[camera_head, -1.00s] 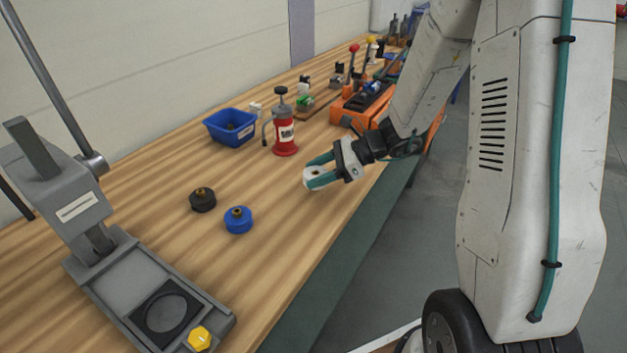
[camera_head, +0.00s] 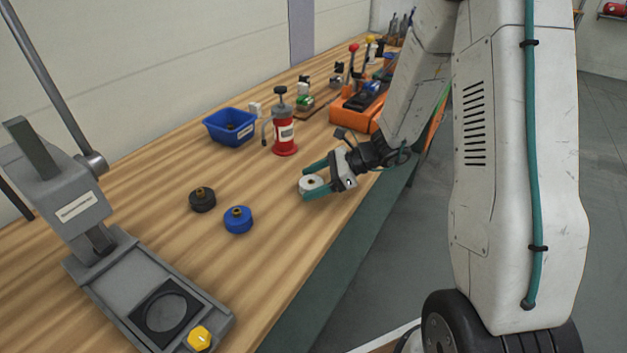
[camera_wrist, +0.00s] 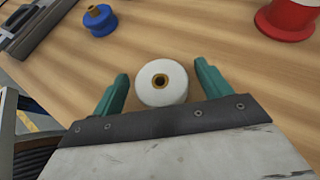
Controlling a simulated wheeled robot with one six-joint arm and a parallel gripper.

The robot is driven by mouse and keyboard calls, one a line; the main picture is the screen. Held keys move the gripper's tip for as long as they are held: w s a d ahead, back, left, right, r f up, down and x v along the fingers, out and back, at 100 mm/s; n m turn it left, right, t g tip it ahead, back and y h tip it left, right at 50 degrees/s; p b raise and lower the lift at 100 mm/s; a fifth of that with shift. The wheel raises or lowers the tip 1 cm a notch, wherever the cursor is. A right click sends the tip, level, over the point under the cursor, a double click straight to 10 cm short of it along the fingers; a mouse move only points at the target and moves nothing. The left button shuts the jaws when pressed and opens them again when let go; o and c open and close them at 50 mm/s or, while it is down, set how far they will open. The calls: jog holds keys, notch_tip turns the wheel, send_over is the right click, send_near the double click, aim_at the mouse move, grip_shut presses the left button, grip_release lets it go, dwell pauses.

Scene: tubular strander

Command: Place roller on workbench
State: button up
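The white roller (camera_head: 311,186) with a brass-coloured centre sits on the wooden workbench (camera_head: 262,262), close to its front edge. It appears to stand upright on the wood, and it also shows in the wrist view (camera_wrist: 153,92). My gripper (camera_wrist: 162,88) has its teal fingers on either side of the roller. A gap shows between the roller and each finger, so the gripper is open around it and not clamping it. In the head view my gripper (camera_head: 311,183) is low at the bench top.
A blue roller (camera_head: 238,221) and a black roller (camera_head: 202,200) stand to the left. A red bottle-like tool (camera_head: 284,135) and a blue bin (camera_head: 230,128) are behind. A grey press (camera_head: 150,290) is at the front left. Bare wood lies between these things.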

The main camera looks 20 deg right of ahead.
jog(key=shift+d+r, duration=0.2)
jog(key=shift+r, duration=0.05)
jog(key=v, duration=1.1)
jog(key=shift+s+d, duration=0.1)
jog(key=shift+s+r, duration=0.2)
jog(key=shift+r, duration=0.1)
jog(key=s+a+r+n+g+h, duration=0.4)
jog(key=s+a+r+n, duration=0.5)
jog(key=s+n, duration=0.15)
jog(key=s+d+r+n+h, duration=0.1)
jog(key=s+r+n+h, duration=0.1)
jog(key=s+n, duration=0.3)
jog(key=s+d+r+n+t+h, duration=0.1)
jog(key=s+r+n+h, duration=0.2)
jog(key=s, duration=0.7)
jog(key=n+h, duration=0.2)
jog(key=n, duration=0.1)
